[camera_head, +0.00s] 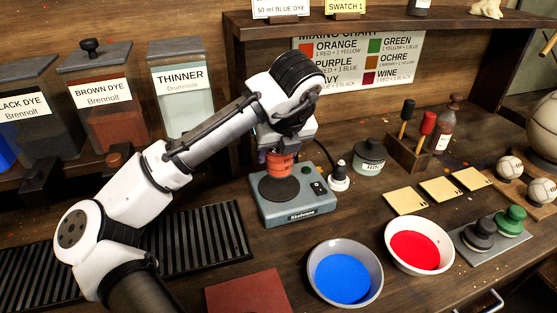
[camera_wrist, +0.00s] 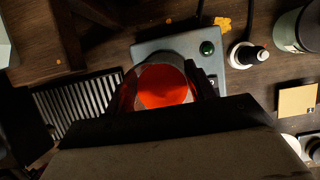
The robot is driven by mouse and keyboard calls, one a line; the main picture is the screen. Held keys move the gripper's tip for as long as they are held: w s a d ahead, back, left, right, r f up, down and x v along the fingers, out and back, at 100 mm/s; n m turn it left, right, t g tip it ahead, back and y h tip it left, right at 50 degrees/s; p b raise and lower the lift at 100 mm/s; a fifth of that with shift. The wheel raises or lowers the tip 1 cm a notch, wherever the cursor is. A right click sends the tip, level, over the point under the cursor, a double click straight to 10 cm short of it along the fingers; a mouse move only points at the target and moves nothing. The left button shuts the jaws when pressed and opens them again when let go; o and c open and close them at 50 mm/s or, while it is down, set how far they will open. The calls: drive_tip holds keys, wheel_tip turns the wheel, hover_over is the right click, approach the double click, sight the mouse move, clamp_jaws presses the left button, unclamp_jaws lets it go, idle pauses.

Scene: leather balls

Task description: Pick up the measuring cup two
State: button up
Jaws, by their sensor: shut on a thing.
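A small clear cup with orange-red liquid (camera_head: 279,163), which I take as the measuring cup, is at the grey-blue device (camera_head: 298,213). It shows from above in the wrist view (camera_wrist: 163,86), with the liquid inside its rim. My gripper (camera_head: 283,148) points down from above and is shut on the cup, with a dark finger on each side of it in the wrist view. The cup is over the device's round dark plate (camera_head: 279,190). I cannot tell whether it touches the plate. No number on the cup is readable.
A bowl of blue (camera_head: 343,279) and a bowl of red (camera_head: 417,249) stand at the front. A small jar (camera_head: 369,158) and a brush block (camera_head: 408,153) are to the right. Dye containers (camera_head: 104,105) stand at the left. A shelf (camera_head: 380,20) hangs behind.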

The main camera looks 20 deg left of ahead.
wheel_tip(320, 180, up, 16)
drive_tip(key=shift+f, duration=0.2)
idle(0.6)
drive_tip(key=shift+s, duration=0.15)
